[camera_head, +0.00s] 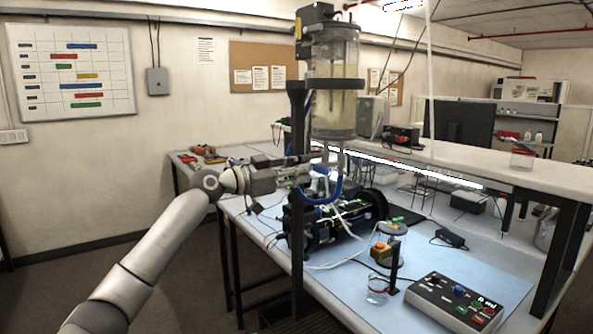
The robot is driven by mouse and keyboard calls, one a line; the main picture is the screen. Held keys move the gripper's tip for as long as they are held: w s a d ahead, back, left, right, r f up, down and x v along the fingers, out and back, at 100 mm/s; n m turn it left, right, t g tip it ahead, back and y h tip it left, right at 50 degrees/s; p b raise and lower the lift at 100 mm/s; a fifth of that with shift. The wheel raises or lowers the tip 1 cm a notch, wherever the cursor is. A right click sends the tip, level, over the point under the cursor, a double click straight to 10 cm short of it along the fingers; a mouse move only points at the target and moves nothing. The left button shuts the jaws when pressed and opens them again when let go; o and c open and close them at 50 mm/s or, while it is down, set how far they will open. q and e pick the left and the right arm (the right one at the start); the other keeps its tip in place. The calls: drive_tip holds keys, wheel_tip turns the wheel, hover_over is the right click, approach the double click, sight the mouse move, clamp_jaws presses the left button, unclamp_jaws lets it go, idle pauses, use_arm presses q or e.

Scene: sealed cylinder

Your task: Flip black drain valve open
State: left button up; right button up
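The clear sealed cylinder (335,108) stands upright in a black frame, with cloudy liquid inside. A pipe and a curved blue hose (327,198) are below it. My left arm comes in from the lower left, and my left gripper (303,172) is at the frame's post, just below the cylinder and beside the pipe. A small dark part shows by the gripper's upper edge; I cannot tell whether it is the black drain valve or part of the gripper. The fingertips are too small and overlapped to tell open from shut. My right gripper is not in view.
A black upright post (296,210) stands by the gripper. Wired black equipment (325,222) is on the bench below. A control box with coloured buttons (458,301) and a small glass jar (376,289) are at the front right. The blue bench mat (340,297) has bare patches.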

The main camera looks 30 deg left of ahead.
use_arm(q)
clamp_jaws()
drive_tip(key=shift+s+d+n, duration=0.1)
drive_tip(key=shift+d+n, duration=0.1)
drive_tip(key=shift+n, duration=0.6)
drive_tip(key=shift+s+d+n, duration=0.1)
drive_tip(key=shift+d+n, duration=0.1)
drive_tip(key=shift+n, duration=0.6)
drive_tip(key=shift+o, duration=1.9)
unclamp_jaws()
drive_tip(key=v, duration=1.2)
drive_tip(key=shift+a+f, duration=0.1)
drive_tip(key=shift+f, duration=0.05)
